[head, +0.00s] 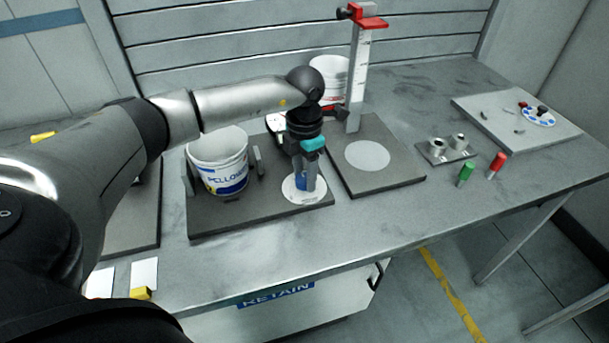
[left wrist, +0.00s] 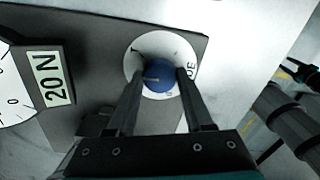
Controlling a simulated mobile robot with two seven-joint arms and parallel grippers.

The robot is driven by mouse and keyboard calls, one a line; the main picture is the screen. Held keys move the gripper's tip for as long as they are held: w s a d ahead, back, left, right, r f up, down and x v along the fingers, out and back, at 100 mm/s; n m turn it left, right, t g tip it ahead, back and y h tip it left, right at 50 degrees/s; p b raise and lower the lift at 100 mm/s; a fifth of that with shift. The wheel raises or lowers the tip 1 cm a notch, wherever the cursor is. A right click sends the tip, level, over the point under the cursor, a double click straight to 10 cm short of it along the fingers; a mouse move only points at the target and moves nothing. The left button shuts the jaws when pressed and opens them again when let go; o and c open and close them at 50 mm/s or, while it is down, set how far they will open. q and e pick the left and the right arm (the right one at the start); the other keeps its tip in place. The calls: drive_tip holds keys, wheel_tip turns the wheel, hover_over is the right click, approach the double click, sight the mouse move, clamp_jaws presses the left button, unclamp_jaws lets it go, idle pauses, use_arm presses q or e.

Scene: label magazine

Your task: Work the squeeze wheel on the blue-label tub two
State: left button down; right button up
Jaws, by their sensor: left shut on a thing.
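The white tub with a blue label (head: 218,165) stands on a dark grey base plate (head: 232,218). To its right on the plate, a blue wheel (left wrist: 158,76) sits on a round white dial (left wrist: 148,46); the dial also shows in the head view (head: 291,190). My left gripper (head: 305,186) points down over the dial. Its two fingers are shut on the blue wheel, one on each side, as the left wrist view shows. The wheel is partly hidden by the fingers in the head view.
A round gauge (left wrist: 12,85) and a "20 N" plate (left wrist: 47,77) lie beside the wheel. A neighbouring plate (head: 384,190) bears a tall post with a red top (head: 369,22). Green (head: 466,174) and red (head: 497,165) cylinders stand at right.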

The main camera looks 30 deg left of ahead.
sight(304, 178)
use_arm(q)
drive_tip(key=m+b, duration=0.1)
drive_tip(key=m, duration=0.5)
drive_tip(key=shift+w+r+m+b, duration=0.1)
drive_tip(key=shift+m+b, duration=0.2)
idle(0.4)
drive_tip(key=shift+c, duration=1.5)
unclamp_jaws()
wheel_tip(304, 178, up, 15)
drive_tip(key=p, duration=0.1)
